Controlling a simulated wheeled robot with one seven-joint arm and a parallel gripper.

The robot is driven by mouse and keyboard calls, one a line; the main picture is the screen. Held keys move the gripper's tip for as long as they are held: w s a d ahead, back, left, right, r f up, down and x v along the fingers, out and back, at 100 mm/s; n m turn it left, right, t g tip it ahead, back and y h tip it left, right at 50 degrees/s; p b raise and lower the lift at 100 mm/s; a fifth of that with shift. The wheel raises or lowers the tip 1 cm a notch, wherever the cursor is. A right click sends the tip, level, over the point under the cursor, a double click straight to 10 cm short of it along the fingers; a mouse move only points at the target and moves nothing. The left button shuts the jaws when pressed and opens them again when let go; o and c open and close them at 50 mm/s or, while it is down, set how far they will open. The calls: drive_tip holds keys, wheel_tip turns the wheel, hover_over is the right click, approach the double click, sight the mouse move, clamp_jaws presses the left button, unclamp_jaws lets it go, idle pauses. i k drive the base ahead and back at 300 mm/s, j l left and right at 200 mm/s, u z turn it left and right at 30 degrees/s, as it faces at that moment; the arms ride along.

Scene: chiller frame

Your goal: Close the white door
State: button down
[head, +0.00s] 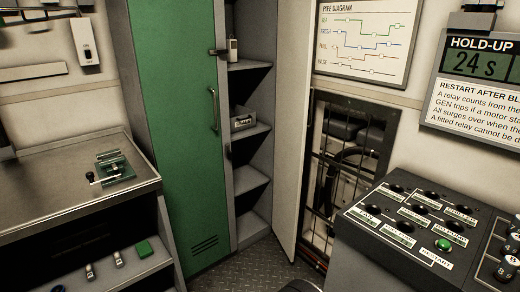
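The white door (292,130) stands open on the right side of a tall cabinet. It is seen at a steep angle as a narrow pale panel, and no handle shows on the side facing me. The open compartment beside it shows grey shelves (251,181). To its left is a green door (176,150) with a vertical handle (214,110), which looks shut. My gripper is not in view.
A dark control panel with several knobs (411,221) stands at the right, close to the white door. A barred opening (345,165) lies behind the door. A metal bench (60,190) is at the left. Some plate floor (245,270) is free in front of the cabinet.

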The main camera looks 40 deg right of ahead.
sight(297, 18)
drive_tip(key=l+z, duration=0.45)
drive_tip(key=l, duration=0.25)
drive_tip(key=i+j+z, duration=0.4)
drive_tip(key=i, duration=0.3)
drive_tip(key=i+j+z, duration=0.35)
drive_tip(key=i+j, duration=0.2)
drive_tip(key=i, duration=0.1)
